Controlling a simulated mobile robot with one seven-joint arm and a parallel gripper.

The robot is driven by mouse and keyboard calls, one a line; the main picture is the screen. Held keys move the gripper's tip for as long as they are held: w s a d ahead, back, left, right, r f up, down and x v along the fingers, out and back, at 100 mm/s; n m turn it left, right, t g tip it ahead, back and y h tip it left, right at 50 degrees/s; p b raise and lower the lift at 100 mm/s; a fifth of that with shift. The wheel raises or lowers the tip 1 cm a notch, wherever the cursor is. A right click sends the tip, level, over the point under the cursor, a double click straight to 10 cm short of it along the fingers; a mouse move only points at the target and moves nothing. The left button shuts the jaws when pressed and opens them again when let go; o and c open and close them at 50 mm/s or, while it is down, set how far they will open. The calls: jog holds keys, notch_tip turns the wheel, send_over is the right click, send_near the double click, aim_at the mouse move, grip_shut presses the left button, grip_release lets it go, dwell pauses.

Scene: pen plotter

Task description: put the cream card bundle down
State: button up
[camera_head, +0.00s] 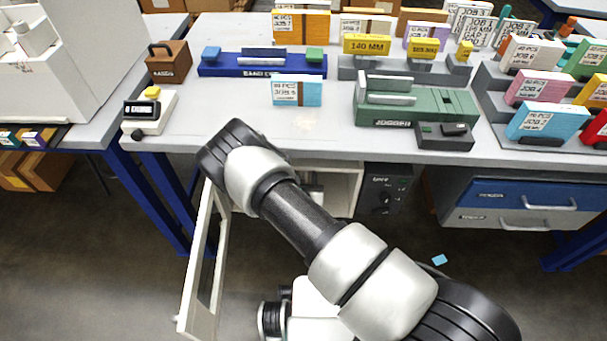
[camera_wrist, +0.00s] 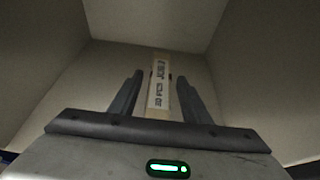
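The cream card bundle (camera_wrist: 158,90) shows in the wrist view, standing on edge with its printed label along it. It stands between the two fingers of my gripper (camera_wrist: 159,76), inside a pale, box-like compartment (camera_wrist: 60,85). A narrow gap shows between the bundle and each finger, so the gripper looks open around it. Whether the bundle's underside rests on the compartment floor cannot be told. In the head view, my arm reaches down to the open cabinet (camera_head: 345,185) under the bench and hides my gripper and the bundle.
The cabinet's open door (camera_head: 202,265) stands out to the left of my arm. The grey bench top (camera_head: 225,110) above carries a green jogger (camera_head: 425,104), a blue device (camera_head: 262,66) and several card bundles. Blue and grey drawers (camera_head: 520,200) lie to the right.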

jog(key=shift+r, duration=0.35)
jog(key=p+v, duration=0.3)
jog(key=v, duration=0.9)
jog(key=shift+p, duration=0.35)
jog(key=shift+f, duration=0.1)
